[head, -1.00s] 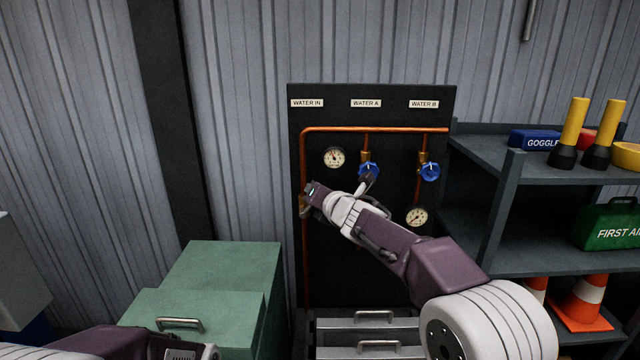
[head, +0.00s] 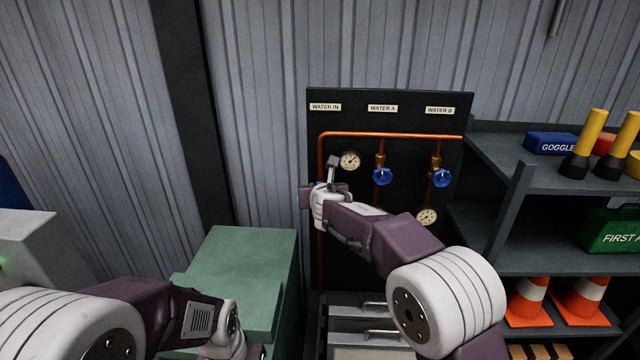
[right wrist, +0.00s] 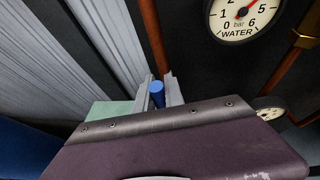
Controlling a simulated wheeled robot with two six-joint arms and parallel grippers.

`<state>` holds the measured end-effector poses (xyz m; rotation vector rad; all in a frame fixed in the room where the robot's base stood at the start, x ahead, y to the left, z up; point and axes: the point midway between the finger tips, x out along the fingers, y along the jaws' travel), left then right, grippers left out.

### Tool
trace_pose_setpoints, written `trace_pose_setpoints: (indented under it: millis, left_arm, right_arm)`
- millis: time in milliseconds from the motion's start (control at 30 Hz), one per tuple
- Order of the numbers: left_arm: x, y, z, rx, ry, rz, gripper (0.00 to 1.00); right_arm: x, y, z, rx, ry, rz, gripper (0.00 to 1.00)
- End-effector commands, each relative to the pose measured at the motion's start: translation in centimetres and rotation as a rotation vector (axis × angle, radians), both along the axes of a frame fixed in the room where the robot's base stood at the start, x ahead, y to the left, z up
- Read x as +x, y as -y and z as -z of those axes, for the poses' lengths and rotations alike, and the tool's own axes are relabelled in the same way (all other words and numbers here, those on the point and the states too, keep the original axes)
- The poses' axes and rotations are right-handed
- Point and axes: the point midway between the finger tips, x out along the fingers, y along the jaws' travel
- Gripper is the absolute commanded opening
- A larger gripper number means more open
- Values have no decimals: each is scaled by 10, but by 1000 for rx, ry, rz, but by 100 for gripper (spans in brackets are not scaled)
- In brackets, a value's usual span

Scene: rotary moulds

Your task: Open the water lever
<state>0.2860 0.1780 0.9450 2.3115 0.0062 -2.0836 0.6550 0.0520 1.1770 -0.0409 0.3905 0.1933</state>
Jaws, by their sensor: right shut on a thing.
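The water lever's blue handle (right wrist: 157,94) shows in the right wrist view between the two grey fingers of my right gripper (right wrist: 160,92). The gripper is shut on it. The rest of the lever is hidden behind the gripper body. In the head view my right arm reaches to the left side of the black panel (head: 400,118), below the "WATER IN" label (head: 325,107). There the wrist covers the lever and part of the copper pipe (head: 322,255). My left arm shows at the lower left, with its gripper out of view.
A pressure gauge (head: 350,161) and two blue round valves (head: 382,176) (head: 441,178) are on the panel beside my right wrist. A green cabinet (head: 245,265) stands at the lower left. A dark shelf (head: 505,210) with cones and a first aid box is at the right.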

Motion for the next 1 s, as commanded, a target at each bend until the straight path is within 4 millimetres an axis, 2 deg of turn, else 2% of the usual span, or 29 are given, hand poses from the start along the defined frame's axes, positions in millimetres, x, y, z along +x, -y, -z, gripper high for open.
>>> trace_pose_setpoints:
  millis: [467,500,567,600,867,1000]
  left_arm:
    - [0,0,-2,0,0,0,36]
    - [0,0,-2,0,0,0,36]
    - [0,0,-2,0,0,0,36]
    - [0,0,-2,0,0,0,36]
    - [0,0,-2,0,0,0,36]
    - [0,0,3,0,0,0,36]
  right_arm:
    - [0,-1,2,-16,-3,-2,0]
    - [0,-1,2,-16,-3,-2,16]
    - [0,-1,2,-15,-3,-2,33]
    - [0,-1,2,-15,-2,-2,35]
    - [0,-1,1,-13,-1,-1,35]
    - [-11,1,-3,-13,0,-1,35]
